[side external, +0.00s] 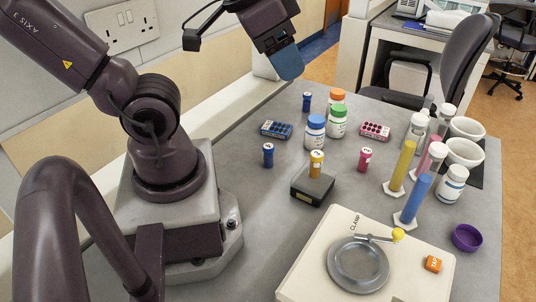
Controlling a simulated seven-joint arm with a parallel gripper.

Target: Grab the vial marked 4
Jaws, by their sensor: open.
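Several small capped vials stand on the grey bench, and their number marks are too small to read surely. A yellow vial (316,164) stands upright on a black box (312,186). A blue vial (268,155) stands to its left and a pink vial (365,160) to its right. Another dark blue vial (307,102) stands farther back. I cannot tell which is marked 4. My gripper (288,68) is at the top of the view, above the back of the bench, open and apart from all vials. Its blue end shows, but the gap between the fingers is hidden.
Tall yellow (402,166) and blue (414,199) cylinders stand right. A clamp plate (305,277) fills the front.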

